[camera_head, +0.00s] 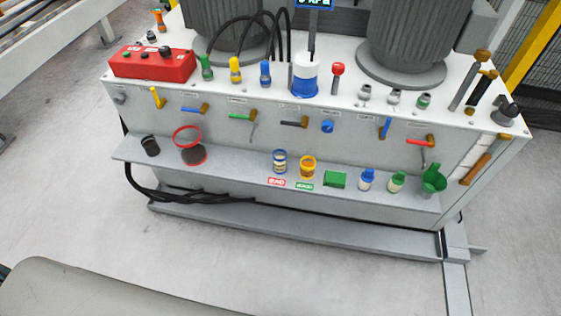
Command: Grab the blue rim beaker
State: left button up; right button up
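A small clear beaker with a blue rim (279,161) stands upright on the grey front shelf (235,172) of the machine, behind a small red label (276,182). A similar beaker with an orange-yellow rim (308,167) stands just to its right, above a green label (304,187). Nothing covers the blue rim beaker. Neither of my grippers shows in the head view.
The shelf also holds a dark cup (150,146), a red-rimmed round item (187,140), a green block (335,179), small blue-capped (367,180) and green-capped (397,182) bottles, and a green funnel-like item (433,179). Valve levers stick out above the shelf. Black hoses hang below left.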

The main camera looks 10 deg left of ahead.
aim_at(279, 156)
jog(key=i+l+u, duration=0.15)
jog(key=l, duration=0.2)
jog(key=i+l+u, duration=0.2)
jog(key=l, duration=0.15)
jog(key=i+l+u, duration=0.15)
jog(key=l, duration=0.2)
jog(key=i+l+u, duration=0.15)
jog(key=l, duration=0.25)
jog(key=k, duration=0.05)
